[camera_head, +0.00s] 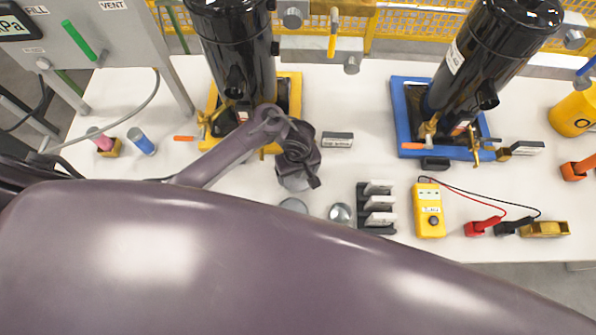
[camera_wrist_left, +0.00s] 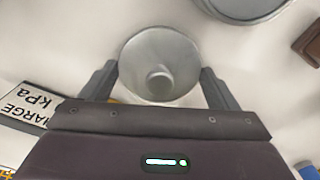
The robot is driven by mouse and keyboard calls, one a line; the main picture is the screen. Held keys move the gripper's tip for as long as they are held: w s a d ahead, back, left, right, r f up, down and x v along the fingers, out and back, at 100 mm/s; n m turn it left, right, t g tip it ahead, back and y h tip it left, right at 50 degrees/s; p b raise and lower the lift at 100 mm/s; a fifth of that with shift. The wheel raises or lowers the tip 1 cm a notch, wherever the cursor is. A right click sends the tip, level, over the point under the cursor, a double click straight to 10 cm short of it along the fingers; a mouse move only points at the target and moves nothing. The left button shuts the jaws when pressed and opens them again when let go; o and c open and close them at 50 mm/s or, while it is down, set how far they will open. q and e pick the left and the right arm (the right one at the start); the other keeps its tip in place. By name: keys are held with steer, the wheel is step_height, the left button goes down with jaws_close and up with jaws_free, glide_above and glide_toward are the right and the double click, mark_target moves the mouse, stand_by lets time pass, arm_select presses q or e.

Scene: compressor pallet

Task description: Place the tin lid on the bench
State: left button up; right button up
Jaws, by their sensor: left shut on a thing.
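My left gripper (camera_head: 299,178) points down over the bench (camera_head: 358,85). In the left wrist view its two fingers (camera_wrist_left: 158,75) are shut on the tin lid (camera_wrist_left: 160,62), a round grey metal disc with a small knob. The fingers flank its rim. In the head view the lid is hidden under the gripper. I cannot tell whether it touches the bench. A round grey tin (camera_wrist_left: 243,12) is cut off at the wrist view's top right; it seems to be the grey disc (camera_head: 294,205) just below the gripper in the head view. My right gripper is not in view.
A small shiny round dish (camera_head: 341,213), a black rack (camera_head: 376,208) and a yellow meter (camera_head: 430,210) stand to the right. A labelled block (camera_head: 337,139) lies near the gripper. Black compressors stand behind in yellow and blue trays. My arm hides the front left.

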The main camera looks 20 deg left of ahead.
arm_select(q)
steer(key=shift+f, duration=0.1)
steer(key=o, duration=0.9)
step_height(320, 180, up, 12)
steer(key=p, duration=0.7)
steer(key=shift+s, duration=0.1)
